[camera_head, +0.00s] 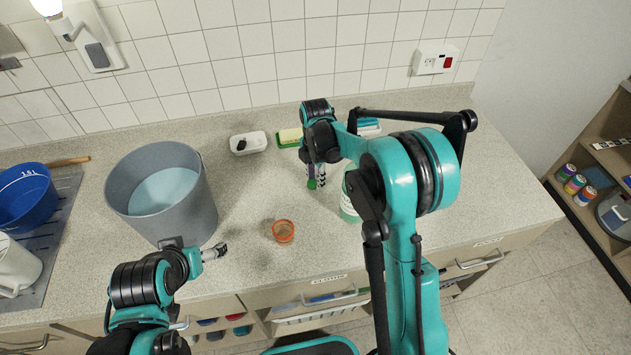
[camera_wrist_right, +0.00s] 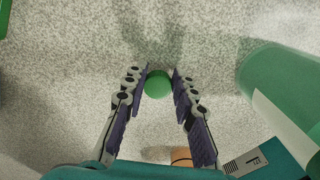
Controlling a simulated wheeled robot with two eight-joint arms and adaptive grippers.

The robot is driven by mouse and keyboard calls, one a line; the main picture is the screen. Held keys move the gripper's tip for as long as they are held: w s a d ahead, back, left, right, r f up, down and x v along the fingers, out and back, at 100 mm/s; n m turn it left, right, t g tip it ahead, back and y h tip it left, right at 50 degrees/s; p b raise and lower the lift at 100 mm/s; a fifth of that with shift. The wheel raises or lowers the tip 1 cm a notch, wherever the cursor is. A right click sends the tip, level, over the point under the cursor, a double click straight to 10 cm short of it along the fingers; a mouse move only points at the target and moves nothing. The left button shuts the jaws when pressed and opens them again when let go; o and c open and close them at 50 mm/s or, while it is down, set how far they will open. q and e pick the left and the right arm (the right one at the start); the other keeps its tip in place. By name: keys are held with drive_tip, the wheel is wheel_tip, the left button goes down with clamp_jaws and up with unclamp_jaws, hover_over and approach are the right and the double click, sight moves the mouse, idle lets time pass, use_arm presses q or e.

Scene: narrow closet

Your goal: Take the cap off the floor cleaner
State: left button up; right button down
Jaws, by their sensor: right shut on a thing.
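The floor cleaner bottle, pale green with a white label (camera_head: 348,197), stands on the counter, partly hidden behind my right arm. Its green side (camera_wrist_right: 270,72) shows at the right edge of the right wrist view. My right gripper (camera_head: 314,182) is shut on a small round green cap (camera_wrist_right: 159,84), held between the purple finger pads. The cap is apart from the bottle, with counter surface showing around it. The bottle's mouth is hidden. My left gripper (camera_head: 217,251) is above the counter's front part, beside the grey bucket; its finger opening is unclear.
A small orange cup (camera_head: 283,231) stands on the counter in front of my right gripper. A grey bucket (camera_head: 205,215) stands left. A blue basin (camera_head: 22,200) is far left. The middle counter is mostly clear.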

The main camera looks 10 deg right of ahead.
drive_tip(key=shift+w+f, duration=0.1)
drive_tip(key=shift+f, duration=0.5)
drive_tip(key=shift+s+f+b, duration=0.25)
drive_tip(key=shift+f+b, duration=0.2)
drive_tip(key=shift+b, duration=0.05)
drive_tip(key=c, duration=1.2)
unclamp_jaws()
drive_tip(key=shift+s, duration=0.1)
drive_tip(key=shift+w+f, duration=0.25)
drive_tip(key=shift+r, duration=0.1)
drive_tip(key=shift+s, duration=0.1)
